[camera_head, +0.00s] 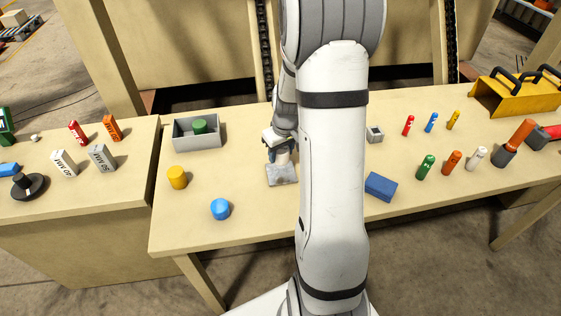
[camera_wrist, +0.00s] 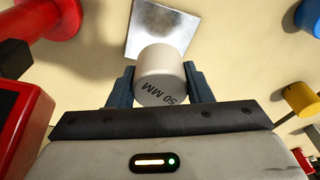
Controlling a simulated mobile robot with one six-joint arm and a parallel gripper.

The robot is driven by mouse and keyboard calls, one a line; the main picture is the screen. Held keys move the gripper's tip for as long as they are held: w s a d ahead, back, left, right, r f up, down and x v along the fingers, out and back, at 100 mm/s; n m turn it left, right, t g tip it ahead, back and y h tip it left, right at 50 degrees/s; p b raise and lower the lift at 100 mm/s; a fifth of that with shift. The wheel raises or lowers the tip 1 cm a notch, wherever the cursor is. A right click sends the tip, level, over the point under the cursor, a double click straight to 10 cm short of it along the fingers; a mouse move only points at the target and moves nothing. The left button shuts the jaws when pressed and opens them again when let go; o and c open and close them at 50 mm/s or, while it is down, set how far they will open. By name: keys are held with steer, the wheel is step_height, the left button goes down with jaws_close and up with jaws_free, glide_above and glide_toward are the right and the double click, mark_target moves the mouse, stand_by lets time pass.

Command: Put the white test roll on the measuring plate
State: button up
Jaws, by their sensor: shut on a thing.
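The white test roll (camera_wrist: 160,72), marked 50 MM, sits between the two dark fingers of my gripper (camera_wrist: 160,84) in the wrist view. My gripper is shut on it. The measuring plate (camera_wrist: 163,22), a square of grey metal, lies just beyond the roll, which overlaps its near edge in that view. In the head view my gripper (camera_head: 279,148) is at the back edge of the plate (camera_head: 282,176), with the roll (camera_head: 283,158) partly hidden below it. I cannot tell whether the roll touches the plate.
A yellow cylinder (camera_head: 177,177) and a blue cylinder (camera_head: 220,209) stand left of the plate. A grey tray (camera_head: 183,143) holds a green cylinder. A blue block (camera_head: 380,186) lies right of my arm. Red objects (camera_wrist: 50,22) appear left in the wrist view.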

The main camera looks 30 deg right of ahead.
mark_target(281, 172)
steer(key=shift+f, duration=2.65)
steer(key=shift+f, duration=0.2)
steer(key=o, duration=1.2)
steer(key=shift+r, duration=0.1)
steer(key=shift+r, duration=0.1)
steer(key=r, duration=0.4)
steer(key=s+r, duration=0.1)
steer(key=r, duration=0.3)
steer(key=s+r+b, duration=0.1)
steer(key=r, duration=0.3)
steer(key=shift+m+t, duration=0.6)
steer(key=shift+t, duration=0.2)
steer(key=s+a+r, duration=0.3)
steer(key=s+a, duration=0.1)
steer(key=s, duration=0.2)
steer(key=s+a+r, duration=0.4)
steer(key=s+a, duration=0.1)
steer(key=s, duration=0.1)
steer(key=s+a+r, duration=0.4)
steer(key=s+a, duration=0.1)
steer(key=s, duration=0.1)
steer(key=shift+a+r, duration=0.1)
steer(key=shift+a, duration=0.05)
